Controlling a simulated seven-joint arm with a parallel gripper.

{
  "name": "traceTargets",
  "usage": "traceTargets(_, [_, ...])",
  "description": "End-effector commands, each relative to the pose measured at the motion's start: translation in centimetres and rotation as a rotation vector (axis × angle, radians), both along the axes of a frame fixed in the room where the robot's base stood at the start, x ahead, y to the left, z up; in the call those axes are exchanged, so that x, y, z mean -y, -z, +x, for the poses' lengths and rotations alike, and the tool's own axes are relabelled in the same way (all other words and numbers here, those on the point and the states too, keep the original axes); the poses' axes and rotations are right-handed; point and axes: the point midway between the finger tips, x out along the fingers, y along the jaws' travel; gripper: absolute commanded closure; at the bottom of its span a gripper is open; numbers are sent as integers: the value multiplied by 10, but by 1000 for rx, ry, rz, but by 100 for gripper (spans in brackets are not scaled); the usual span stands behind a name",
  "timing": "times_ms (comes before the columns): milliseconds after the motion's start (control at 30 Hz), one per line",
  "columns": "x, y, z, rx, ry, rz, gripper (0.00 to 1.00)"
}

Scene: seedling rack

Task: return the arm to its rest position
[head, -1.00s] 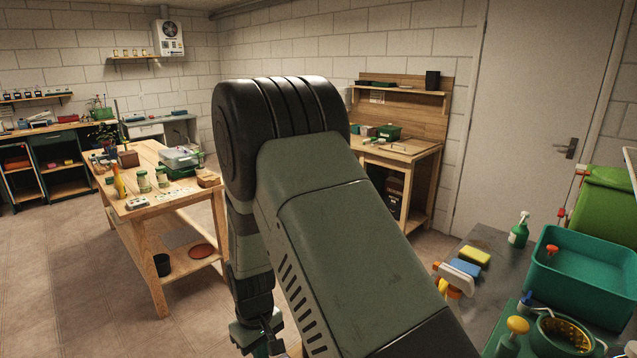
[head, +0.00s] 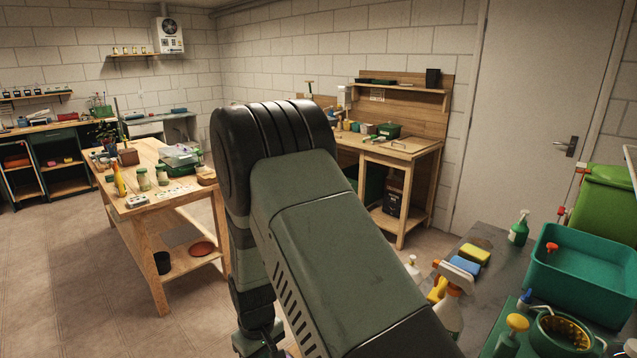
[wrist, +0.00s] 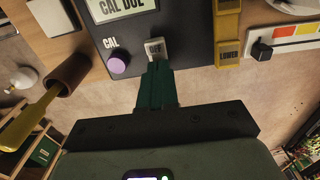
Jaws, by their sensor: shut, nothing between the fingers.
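My gripper (wrist: 156,68) shows in the wrist view with its two green fingers pressed together and nothing between them. Its tips are in front of a small pale square piece (wrist: 155,49) at the edge of a dark panel (wrist: 185,22); I cannot tell whether they touch. In the head view my arm (head: 330,240) fills the middle, bent at its dark elbow, with the forearm hanging down. The fingers are not visible there, below the bottom edge.
The panel has a purple knob (wrist: 118,62). A yellow-handled tool (wrist: 24,128) lies left of my gripper. A wooden table (head: 150,200) stands left of my arm, a workbench (head: 412,150) behind it. A grey counter (head: 487,300) at right holds a teal tub (head: 585,283) and spray bottles (head: 519,230).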

Motion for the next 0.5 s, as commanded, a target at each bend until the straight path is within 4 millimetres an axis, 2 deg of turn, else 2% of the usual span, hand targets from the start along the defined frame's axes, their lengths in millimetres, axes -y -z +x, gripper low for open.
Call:
traceTargets(33, [-1, -12, 2, 6, 0, 4, 100])
traceTargets(333, [-1, -66, 1, 6, 1, 4, 100])
traceTargets(367, [0, -67, 1, 3, 1, 3, 100])
traceTargets(400, [0, -54, -1, -3, 0, -1, 100])
traceTargets(500, [0, -36, -1, -3, -1, -1, 100])
